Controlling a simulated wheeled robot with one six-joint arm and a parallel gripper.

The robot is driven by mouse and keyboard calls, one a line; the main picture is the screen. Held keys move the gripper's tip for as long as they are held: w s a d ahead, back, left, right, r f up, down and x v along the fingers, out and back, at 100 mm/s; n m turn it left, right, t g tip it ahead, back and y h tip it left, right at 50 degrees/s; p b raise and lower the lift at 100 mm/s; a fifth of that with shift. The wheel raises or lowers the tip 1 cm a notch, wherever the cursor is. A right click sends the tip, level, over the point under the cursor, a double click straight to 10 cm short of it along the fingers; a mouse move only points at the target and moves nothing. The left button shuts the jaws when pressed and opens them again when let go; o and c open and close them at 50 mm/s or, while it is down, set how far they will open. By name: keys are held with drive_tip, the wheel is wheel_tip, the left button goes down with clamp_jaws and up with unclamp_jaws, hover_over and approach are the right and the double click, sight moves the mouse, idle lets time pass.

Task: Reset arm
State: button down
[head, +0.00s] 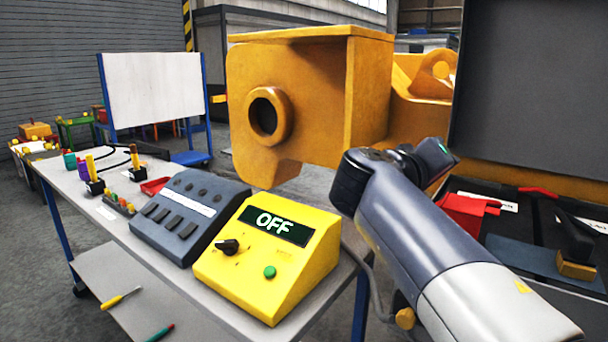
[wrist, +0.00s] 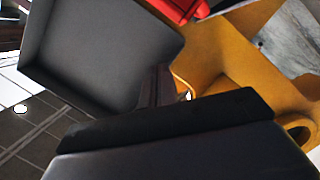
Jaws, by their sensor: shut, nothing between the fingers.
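My arm (head: 440,250) reaches up from the lower right in the head view, its dark wrist (head: 385,175) in front of the orange casting's lower right side. My gripper (wrist: 162,88) shows as dark parts in the middle of the wrist view; it is shut and empty. In the head view its fingers cannot be made out. The large orange casting (head: 310,100) has a round bored boss on its left face. Orange metal (wrist: 235,60) also fills the right of the wrist view, close behind the gripper.
A yellow control box (head: 265,290) reading OFF and a grey button box (head: 180,235) stand on the bench (head: 120,225) at left. A large dark panel (head: 530,90) rises at right, above a dark surface with a red item (head: 465,212). Open floor lies behind the bench.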

drive_tip(key=shift+w+a+f+n+h+p, duration=0.25)
drive_tip(key=shift+w+a+n+p, duration=0.3)
drive_tip(key=shift+a+n+p, duration=0.35)
drive_tip(key=shift+w+a+f+n+h+p, duration=0.25)
drive_tip(key=shift+w+a+n+p, duration=0.4)
drive_tip(key=shift+p, duration=0.3)
drive_tip(key=shift+s, duration=0.1)
